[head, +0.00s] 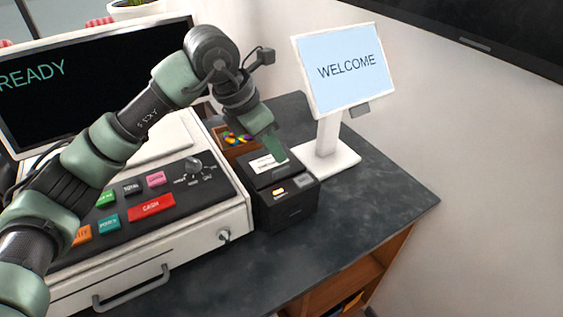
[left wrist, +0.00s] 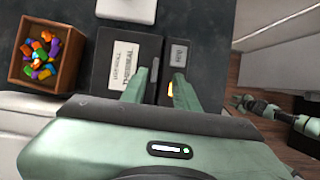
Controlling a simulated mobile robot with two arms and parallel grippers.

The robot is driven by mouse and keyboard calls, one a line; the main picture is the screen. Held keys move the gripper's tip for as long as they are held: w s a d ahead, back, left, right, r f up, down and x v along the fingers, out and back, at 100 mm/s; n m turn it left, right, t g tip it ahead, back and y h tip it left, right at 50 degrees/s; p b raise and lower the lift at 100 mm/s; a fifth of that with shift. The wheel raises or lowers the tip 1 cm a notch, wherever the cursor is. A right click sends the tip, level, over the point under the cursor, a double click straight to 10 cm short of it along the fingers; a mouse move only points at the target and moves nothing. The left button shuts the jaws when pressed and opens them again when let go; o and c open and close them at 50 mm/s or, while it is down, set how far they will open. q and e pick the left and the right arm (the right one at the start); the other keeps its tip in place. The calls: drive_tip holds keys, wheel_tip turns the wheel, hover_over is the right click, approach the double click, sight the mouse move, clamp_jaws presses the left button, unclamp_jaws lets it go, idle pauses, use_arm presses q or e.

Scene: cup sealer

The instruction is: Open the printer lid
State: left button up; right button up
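The black receipt printer (head: 287,207) stands on the dark counter, right of the cash register. Its lid (head: 258,182) looks shut and carries a white label. In the left wrist view, the printer lid (left wrist: 114,45) lies under and beyond the fingertips. My left gripper (head: 273,150) is above the printer, pointing down at its top. In the left wrist view, my left gripper (left wrist: 158,88) has its two green fingers apart, with nothing held between them. I cannot tell whether the fingertips touch the lid. An arm, seemingly my right one, shows small at the right of the wrist view, its gripper (left wrist: 242,102) unclear.
The cash register (head: 150,210) stands close on the printer's left. A white WELCOME display (head: 340,70) stands behind it to the right. A wooden box of colourful pieces (head: 237,139) is behind the printer. The counter (head: 370,205) is clear at right.

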sight(283, 168)
use_arm(q)
drive_tip(key=shift+w+a+f+p, duration=0.2)
drive_tip(key=shift+a+f+p, duration=0.1)
drive_tip(key=shift+f, duration=0.1)
drive_tip(key=p+x, duration=0.2)
drive_tip(key=x, duration=0.4)
drive_tip(key=shift+d+f, duration=0.15)
drive_tip(key=shift+f, duration=0.2)
clamp_jaws()
idle(0.8)
